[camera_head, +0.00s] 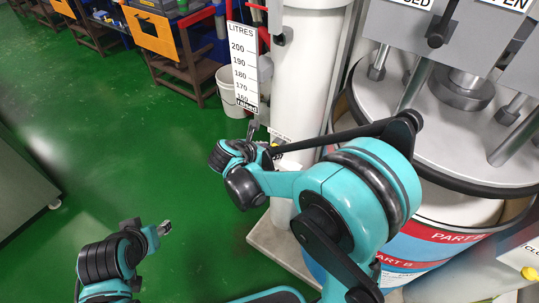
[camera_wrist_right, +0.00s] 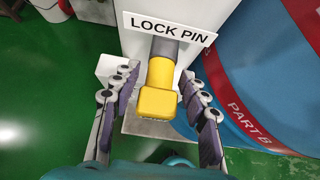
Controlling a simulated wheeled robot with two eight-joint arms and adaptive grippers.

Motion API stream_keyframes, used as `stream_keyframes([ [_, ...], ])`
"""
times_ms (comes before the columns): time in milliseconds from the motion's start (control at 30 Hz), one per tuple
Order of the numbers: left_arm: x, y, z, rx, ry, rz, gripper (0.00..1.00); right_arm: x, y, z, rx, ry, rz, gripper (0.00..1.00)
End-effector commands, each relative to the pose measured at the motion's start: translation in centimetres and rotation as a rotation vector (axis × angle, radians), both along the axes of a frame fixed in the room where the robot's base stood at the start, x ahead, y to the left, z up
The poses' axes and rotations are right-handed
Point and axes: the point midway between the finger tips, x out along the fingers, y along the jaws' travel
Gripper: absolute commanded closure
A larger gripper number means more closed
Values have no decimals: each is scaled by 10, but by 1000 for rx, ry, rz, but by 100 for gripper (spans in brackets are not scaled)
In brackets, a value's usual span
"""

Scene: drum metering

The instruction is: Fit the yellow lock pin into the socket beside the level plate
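The yellow lock pin (camera_wrist_right: 158,96) shows in the right wrist view, its blocky head toward the camera. Its far end meets a grey cylinder (camera_wrist_right: 165,50) under the LOCK PIN label (camera_wrist_right: 168,27); how deep it sits there I cannot tell. My right gripper (camera_wrist_right: 163,112) is open, with a finger on each side of the pin and visible gaps on both sides. In the head view my right gripper (camera_head: 257,137) is beside the white column, just below the level plate (camera_head: 243,62) marked LITRES. My left gripper (camera_head: 150,230) is low over the floor, away from the pin; its finger opening is unclear.
The white column (camera_head: 306,75) stands on a pale base plate (camera_head: 268,238). A large blue, red and white drum (camera_head: 430,238) is to its right. A white bucket (camera_head: 232,92) and workbenches are behind. Green floor (camera_head: 120,150) is clear at left.

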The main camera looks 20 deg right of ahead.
Motion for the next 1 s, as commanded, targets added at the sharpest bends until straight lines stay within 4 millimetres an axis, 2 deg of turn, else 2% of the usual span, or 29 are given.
stream_keyframes([
  [33,0,0,0,0,0,0,55,0,0,0,0,0,0,76],
  [100,0,0,0,0,0,0,55,0,0,0,0,0,0,94],
  [133,0,0,0,0,0,0,55,0,0,0,0,0,0,100],
  [467,0,0,0,0,0,0,55,-1,1,0,0,-1,1,100],
  [1000,0,0,0,0,0,0,55,-11,15,0,0,0,1,100],
])
